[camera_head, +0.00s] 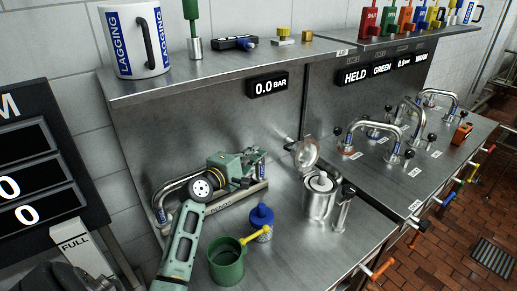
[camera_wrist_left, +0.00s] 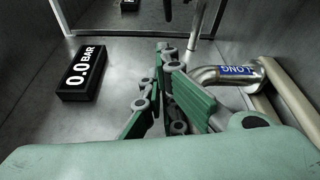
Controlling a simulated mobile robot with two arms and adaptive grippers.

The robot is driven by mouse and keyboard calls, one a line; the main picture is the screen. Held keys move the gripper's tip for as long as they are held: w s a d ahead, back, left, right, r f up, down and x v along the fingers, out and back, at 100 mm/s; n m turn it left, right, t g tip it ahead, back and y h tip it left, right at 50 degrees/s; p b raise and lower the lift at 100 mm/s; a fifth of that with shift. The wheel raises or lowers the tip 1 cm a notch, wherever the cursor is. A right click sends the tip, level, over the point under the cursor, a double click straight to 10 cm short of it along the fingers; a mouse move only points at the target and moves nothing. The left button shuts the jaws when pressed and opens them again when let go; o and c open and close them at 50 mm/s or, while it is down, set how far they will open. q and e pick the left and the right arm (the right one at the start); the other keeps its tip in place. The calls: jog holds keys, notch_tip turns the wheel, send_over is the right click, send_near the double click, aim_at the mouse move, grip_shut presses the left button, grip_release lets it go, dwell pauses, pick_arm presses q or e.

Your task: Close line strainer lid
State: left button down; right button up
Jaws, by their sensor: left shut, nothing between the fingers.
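The line strainer (camera_head: 318,203) is a metal canister on the right part of the near steel bench in the head view. Its round lid (camera_head: 305,153) stands open, tilted up at the back of the canister, and a pale insert shows inside. My left gripper (camera_head: 258,157) is to the left of the lid, apart from it, above the bench near the back panel. Its green fingers are shut and empty, as the left wrist view (camera_wrist_left: 165,65) also shows. I cannot make out the lid clearly in the wrist view. My right gripper is not in view.
A bent pipe (camera_head: 172,191) lies beside my left arm and shows in the wrist view (camera_wrist_left: 228,77). A green mug (camera_head: 226,263) and a blue-topped item (camera_head: 262,217) stand in front. A lever post (camera_head: 342,208) stands right of the strainer. A shelf (camera_head: 215,68) overhangs behind.

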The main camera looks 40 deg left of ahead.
pick_arm(q)
jog(key=w, duration=0.9)
jog(key=s+d+p, duration=0.1)
jog(key=d, duration=0.1)
jog(key=s+d+p, duration=0.1)
jog(key=p, duration=0.1)
jog(key=shift+s+d+r, duration=0.1)
jog(key=shift+d+r, duration=0.05)
jog(key=shift+d, duration=0.25)
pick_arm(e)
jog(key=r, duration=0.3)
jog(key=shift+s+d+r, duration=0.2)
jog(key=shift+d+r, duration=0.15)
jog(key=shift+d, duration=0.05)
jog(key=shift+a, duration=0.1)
pick_arm(q)
jog(key=shift+d+r+m, duration=0.2)
jog(key=shift+r+m, duration=0.05)
jog(key=shift+m, duration=0.15)
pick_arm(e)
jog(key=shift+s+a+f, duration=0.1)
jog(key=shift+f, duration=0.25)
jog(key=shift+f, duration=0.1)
